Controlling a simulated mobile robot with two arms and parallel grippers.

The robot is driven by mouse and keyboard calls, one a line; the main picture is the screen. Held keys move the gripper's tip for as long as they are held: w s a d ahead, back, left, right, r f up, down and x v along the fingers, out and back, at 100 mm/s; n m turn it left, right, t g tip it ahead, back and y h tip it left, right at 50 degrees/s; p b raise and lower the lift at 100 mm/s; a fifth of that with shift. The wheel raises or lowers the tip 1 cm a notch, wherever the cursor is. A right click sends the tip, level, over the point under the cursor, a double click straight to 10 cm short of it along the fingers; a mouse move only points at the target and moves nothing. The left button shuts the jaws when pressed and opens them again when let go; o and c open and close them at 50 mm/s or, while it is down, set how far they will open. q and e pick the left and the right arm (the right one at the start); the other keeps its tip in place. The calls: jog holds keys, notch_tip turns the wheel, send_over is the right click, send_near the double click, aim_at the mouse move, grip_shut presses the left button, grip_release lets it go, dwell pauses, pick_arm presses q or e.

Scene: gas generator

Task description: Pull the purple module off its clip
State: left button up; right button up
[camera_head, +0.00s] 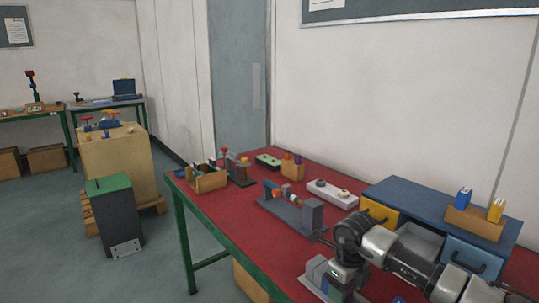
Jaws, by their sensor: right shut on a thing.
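My right gripper (345,281) is low over the front of the red table, beside a grey block-shaped fixture (315,275). It is shut on a small dark piece, taken to be the purple module. My gripper and the picture's lower edge hide most of this piece, so its colour and its clip cannot be made out clearly. Whether it is still on the clip cannot be told. My left gripper is not in view.
A blue cabinet (415,194) with a yellow drawer stands right behind my right arm. A grey fixture with a blue and orange cylinder (273,192), a white box (332,194) and a wooden box (207,181) stand farther back. Bare red tabletop (235,213) lies to the left.

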jog(key=shift+w+r, duration=0.2)
jog(key=shift+r, duration=0.25)
dwell(0.6)
jog(key=shift+s, duration=0.2)
jog(key=shift+f, duration=0.15)
jog(key=shift+r+p, duration=0.35)
jog(key=shift+p, duration=0.05)
dwell(0.8)
jog(key=shift+r+p, duration=1.85)
jog(key=shift+r, duration=1.1)
